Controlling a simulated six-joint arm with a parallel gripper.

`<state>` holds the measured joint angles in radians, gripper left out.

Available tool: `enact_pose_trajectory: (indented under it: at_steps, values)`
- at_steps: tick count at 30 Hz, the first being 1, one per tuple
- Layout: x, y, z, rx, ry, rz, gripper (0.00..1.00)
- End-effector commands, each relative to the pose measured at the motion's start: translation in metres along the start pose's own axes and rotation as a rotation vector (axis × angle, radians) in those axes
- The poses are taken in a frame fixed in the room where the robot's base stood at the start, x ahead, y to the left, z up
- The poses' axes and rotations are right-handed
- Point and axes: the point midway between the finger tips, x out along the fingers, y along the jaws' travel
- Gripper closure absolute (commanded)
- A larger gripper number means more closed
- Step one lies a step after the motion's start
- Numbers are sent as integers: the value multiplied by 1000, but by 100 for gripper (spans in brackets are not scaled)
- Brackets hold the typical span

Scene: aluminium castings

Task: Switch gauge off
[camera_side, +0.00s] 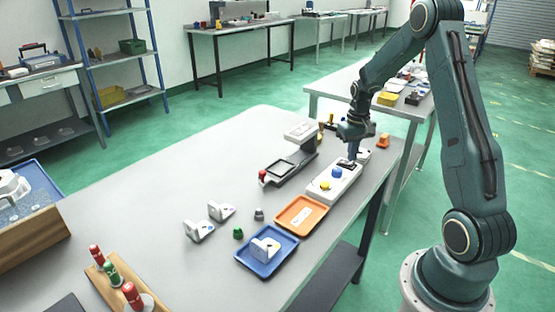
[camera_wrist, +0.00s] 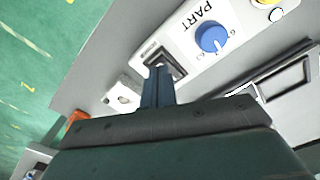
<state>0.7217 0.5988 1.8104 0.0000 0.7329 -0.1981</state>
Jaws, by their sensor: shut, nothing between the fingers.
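A white control box (camera_side: 343,179) stands near the right edge of the table. It carries a yellow button, a blue knob (camera_wrist: 211,38) and a dark rocker switch (camera_wrist: 164,60) in a grey frame. The label PART shows beside the knob in the wrist view. My gripper (camera_side: 353,154) is shut and empty, pointing down at the switch end of the box. In the wrist view its fingertips (camera_wrist: 158,72) overlap the switch; I cannot tell whether they touch it. They partly hide the switch, so its position is unclear.
A grey device with an overhanging head (camera_side: 300,132) and a dark bed stands left of the box. An orange tray (camera_side: 301,228) and a blue tray (camera_side: 245,262) holding a white casting lie nearer. Two white castings (camera_side: 199,231) stand to their left. An orange object (camera_side: 382,141) lies behind.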

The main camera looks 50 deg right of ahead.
Motion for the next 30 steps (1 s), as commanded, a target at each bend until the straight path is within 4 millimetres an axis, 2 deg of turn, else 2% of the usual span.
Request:
enact_pose_trajectory:
  at_steps: [30]
  values:
    - [11, 0, 0, 0, 0, 0, 100]
